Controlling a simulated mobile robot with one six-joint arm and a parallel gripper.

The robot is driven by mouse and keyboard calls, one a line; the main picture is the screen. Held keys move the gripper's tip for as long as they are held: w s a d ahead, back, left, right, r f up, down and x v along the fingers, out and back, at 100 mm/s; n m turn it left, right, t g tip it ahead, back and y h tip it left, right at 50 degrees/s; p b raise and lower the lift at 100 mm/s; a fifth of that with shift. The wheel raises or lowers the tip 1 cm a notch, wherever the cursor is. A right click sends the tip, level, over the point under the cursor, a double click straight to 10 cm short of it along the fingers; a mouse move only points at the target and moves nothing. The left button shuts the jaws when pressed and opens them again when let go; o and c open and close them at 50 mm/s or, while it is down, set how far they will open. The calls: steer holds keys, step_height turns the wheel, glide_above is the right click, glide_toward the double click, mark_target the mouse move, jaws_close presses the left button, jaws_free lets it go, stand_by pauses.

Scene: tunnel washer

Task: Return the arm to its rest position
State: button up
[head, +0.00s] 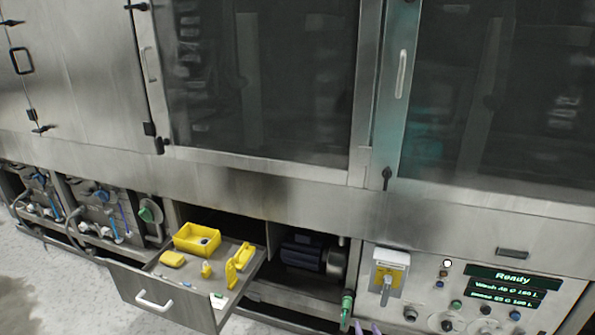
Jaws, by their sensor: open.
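Two pale purple tips poke up at the bottom edge of the head view, right of centre. They look like the fingertips of my gripper (367,328), apart from each other with nothing seen between them. The rest of my gripper and my arm is out of the picture. The tips appear just right of a green-handled valve (347,306) and below a switch box (389,271); whether they touch anything cannot be told.
An open drawer (170,301) juts out at lower left, holding a yellow bin (197,239) and several small yellow parts. A control panel (460,296) reading "Ready" is at lower right. Large dark windows (262,80) fill the washer's upper front. Light floor (75,275) shows at left.

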steer(key=s+a+f+g+h+p, duration=0.1)
steer(key=s+a+f+g+p, duration=0.15)
steer(key=s+g, duration=0.45)
steer(key=s+a+f+g+p, duration=0.1)
steer(key=s+a+f+g, duration=0.2)
steer(key=s, duration=0.9)
steer(key=s+a+r+n+g, duration=0.1)
steer(key=s+g, duration=0.3)
steer(key=s, duration=0.7)
steer(key=s+a+r+n+g+y, duration=0.1)
steer(key=s+g, duration=0.4)
steer(key=s, duration=0.6)
steer(key=shift+s+a+r, duration=0.2)
steer(key=shift+a+r, duration=0.45)
steer(key=shift+r, duration=0.05)
